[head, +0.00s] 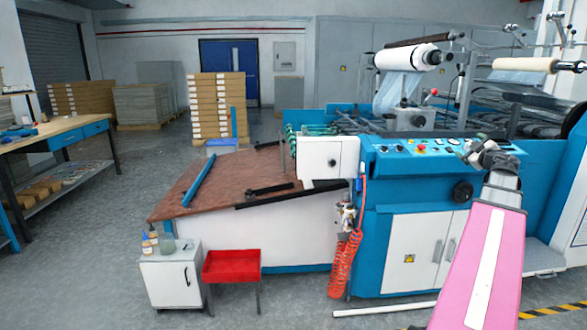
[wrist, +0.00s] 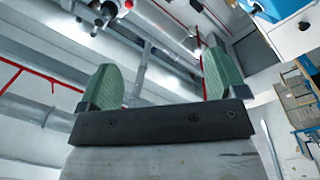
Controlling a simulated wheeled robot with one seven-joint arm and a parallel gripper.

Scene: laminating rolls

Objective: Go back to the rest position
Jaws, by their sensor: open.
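My gripper (wrist: 163,78) shows in the wrist view with its two green fingers wide apart and nothing between them. The wrist view looks up past the fingers at the ceiling, with red pipes and grey ducts. In the head view my pink arm rises from the lower right, and its dark end (head: 492,158) is in front of the control panel of the blue and white laminating machine (head: 415,225). The fingers are too small to make out there. A white roll (head: 405,57) and a cream roll (head: 524,65) sit on the machine's upper bars.
A workbench (head: 62,135) is at the far left. A white bar (head: 385,309) lies on the floor.

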